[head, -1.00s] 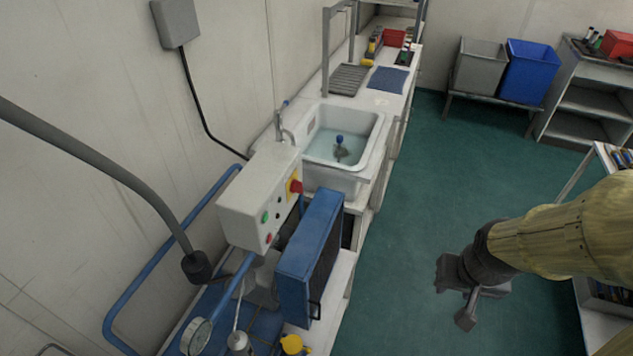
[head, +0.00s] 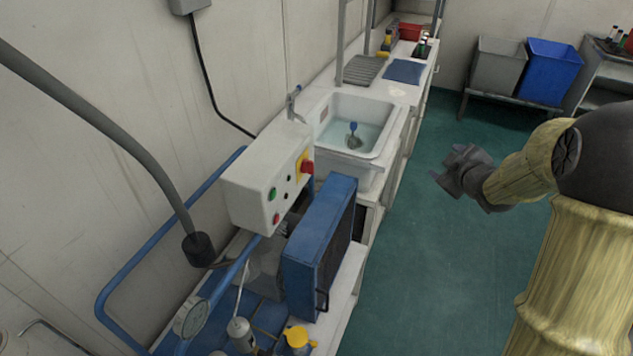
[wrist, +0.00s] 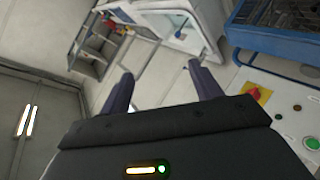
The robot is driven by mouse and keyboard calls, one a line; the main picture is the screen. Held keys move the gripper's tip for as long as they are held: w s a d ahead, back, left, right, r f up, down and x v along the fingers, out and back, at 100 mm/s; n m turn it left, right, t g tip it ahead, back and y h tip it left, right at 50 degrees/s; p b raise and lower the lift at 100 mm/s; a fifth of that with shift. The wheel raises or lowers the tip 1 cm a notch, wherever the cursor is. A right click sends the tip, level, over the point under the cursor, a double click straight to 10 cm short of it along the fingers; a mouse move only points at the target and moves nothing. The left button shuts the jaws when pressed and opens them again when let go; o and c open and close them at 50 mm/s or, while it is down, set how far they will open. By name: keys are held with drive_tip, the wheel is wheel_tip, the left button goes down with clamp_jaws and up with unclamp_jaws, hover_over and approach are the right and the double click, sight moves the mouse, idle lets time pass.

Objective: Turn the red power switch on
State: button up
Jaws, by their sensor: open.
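The red power switch (head: 307,167) sits on a yellow plate on the front face of a white control box (head: 262,178). In the wrist view the switch (wrist: 247,87) shows at the right on its yellow plate, beyond my gripper. The switch's exact position is too small to tell. My gripper (head: 446,174) is in the air over the floor, right of the box and well apart from it. In the wrist view its two fingers (wrist: 158,90) are spread, with nothing between them.
A green button (head: 272,194) and a red button are on the same box. A blue panel unit (head: 318,245) stands in front of it, below the switch. A sink (head: 355,125) lies behind. A thick grey hose (head: 110,125) hangs at left. The green floor (head: 430,280) is clear.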

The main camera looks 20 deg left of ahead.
drive_tip(key=w+a+f+n+g+y+b, duration=0.1)
drive_tip(key=w+a+f+n+y+b, duration=0.35)
drive_tip(key=a+n+y, duration=0.4)
drive_tip(key=s+a+f+n+g+y+b, duration=0.4)
drive_tip(key=n+g, duration=0.5)
drive_tip(key=n, duration=0.3)
wheel_tip(320, 180, down, 3)
drive_tip(key=s+a+y, duration=0.1)
drive_tip(key=a, duration=0.1)
drive_tip(key=shift+s+a+r+n+g, duration=0.15)
drive_tip(key=shift+s+a+n+g, duration=0.2)
drive_tip(key=shift+g, duration=0.05)
drive_tip(key=shift+a, duration=0.15)
drive_tip(key=p, duration=0.4)
approach(309, 167)
drive_tip(key=w+a, duration=0.1)
drive_tip(key=a, duration=0.7)
drive_tip(key=shift+f, duration=0.25)
drive_tip(key=c, duration=1)
